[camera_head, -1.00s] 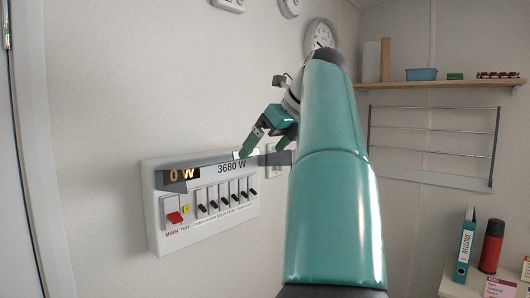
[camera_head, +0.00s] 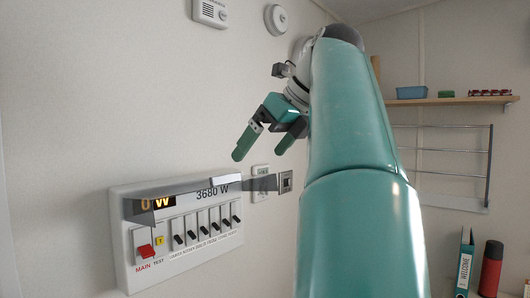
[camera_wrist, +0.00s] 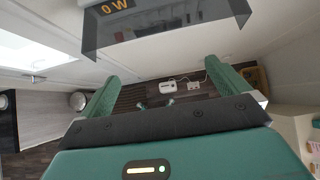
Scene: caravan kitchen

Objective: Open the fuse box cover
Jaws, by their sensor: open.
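The white fuse box (camera_head: 118,240) is on the wall at left in the head view, with a red main switch (camera_head: 146,251) and a row of black breakers (camera_head: 208,223). Its dark see-through cover (camera_head: 165,190) is swung up and juts out from the box's upper part, leaving the switches exposed. A pale handle (camera_head: 228,181) shows on the cover's edge. My gripper (camera_head: 261,152) is open and empty, above the cover and apart from it in the head view. In the wrist view the cover (camera_wrist: 165,28) lies beyond my open fingers (camera_wrist: 163,78).
A wall socket (camera_head: 261,184) and a metal-framed switch (camera_head: 286,181) are right of the box. A shelf (camera_head: 440,101) and a wire rack (camera_head: 440,165) hang at right. A binder (camera_head: 465,265) and a red flask (camera_head: 491,268) stand below. A detector (camera_head: 276,19) is above.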

